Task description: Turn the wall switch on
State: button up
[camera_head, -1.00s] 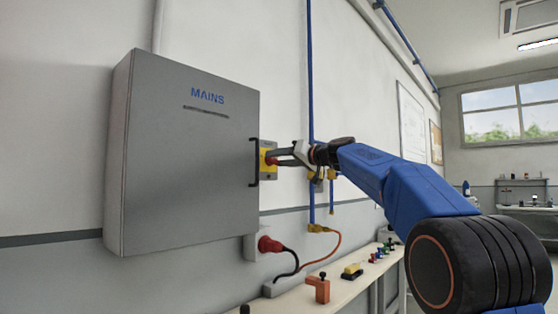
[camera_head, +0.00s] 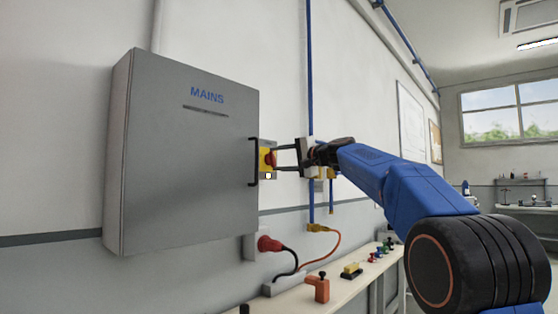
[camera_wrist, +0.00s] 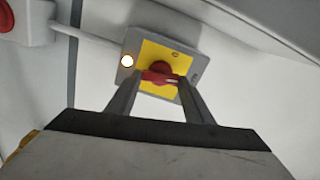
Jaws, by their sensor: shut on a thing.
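The wall switch is a yellow plate (camera_head: 262,168) on a grey box, with a red rotary knob (camera_head: 270,159), just right of the MAINS cabinet. In the wrist view the yellow plate (camera_wrist: 152,54) faces me, and the red knob (camera_wrist: 160,72) sits between my fingertips. My gripper (camera_head: 277,160) is shut on the knob, one finger above and one below it in the head view. A small round lamp (camera_wrist: 127,61) at the box's corner glows white. My fingers partly cover the knob and plate.
The grey MAINS cabinet (camera_head: 185,155) with a black handle (camera_head: 253,162) stands close left of the switch. A blue pipe (camera_head: 310,80) runs behind my gripper.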

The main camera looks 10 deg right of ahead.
jog(key=shift+f+m, duration=0.1)
jog(key=shift+m, duration=1)
jog(key=o, duration=1.1)
jog(key=shift+c, duration=0.2)
jog(key=shift+d, duration=0.1)
jog(key=v, duration=1.7)
jog(key=shift+s, duration=0.15)
